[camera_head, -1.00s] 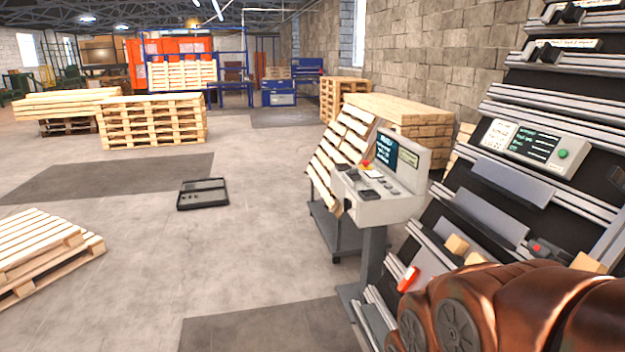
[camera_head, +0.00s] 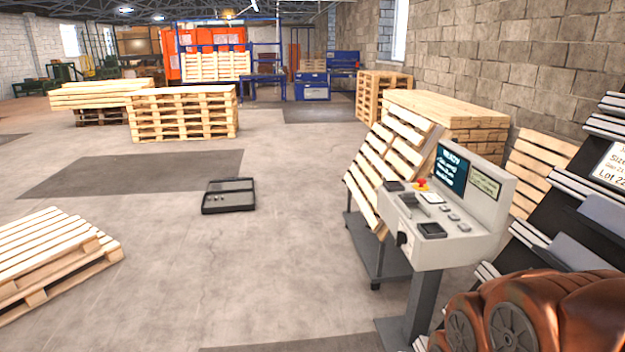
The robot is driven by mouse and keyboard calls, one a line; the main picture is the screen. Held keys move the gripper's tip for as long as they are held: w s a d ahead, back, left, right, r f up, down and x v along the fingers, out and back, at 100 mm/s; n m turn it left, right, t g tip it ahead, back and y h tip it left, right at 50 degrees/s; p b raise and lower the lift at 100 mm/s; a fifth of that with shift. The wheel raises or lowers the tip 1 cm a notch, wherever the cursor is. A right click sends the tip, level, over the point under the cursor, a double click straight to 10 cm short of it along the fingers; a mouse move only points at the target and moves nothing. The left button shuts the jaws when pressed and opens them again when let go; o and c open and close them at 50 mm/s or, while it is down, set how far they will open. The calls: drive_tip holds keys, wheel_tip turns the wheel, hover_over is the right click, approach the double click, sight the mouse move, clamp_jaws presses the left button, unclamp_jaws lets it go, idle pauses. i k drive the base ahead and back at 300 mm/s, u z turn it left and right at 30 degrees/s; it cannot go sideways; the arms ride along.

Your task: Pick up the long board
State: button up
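I cannot single out one long board. Long pale boards lie in a stack (camera_head: 98,92) on a pallet at the far left. My gripper is not in view. Only a brown, rounded part of my arm shows at the lower right, in front of the rack, and it hides the rack's lower part.
A control console (camera_head: 447,215) on a post stands at the right, close by, before a tilted slatted pallet (camera_head: 390,165) on a cart. A dark rack (camera_head: 570,225) fills the right edge. A pallet stack (camera_head: 183,115), low pallets (camera_head: 55,255) and a black case (camera_head: 229,196) stand on open floor.

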sight(371, 194)
drive_tip(key=u, duration=0.05)
drive_tip(key=i, duration=1.7)
drive_tip(key=u, duration=0.3)
drive_tip(key=i, duration=2.5)
drive_tip(key=u, duration=0.3)
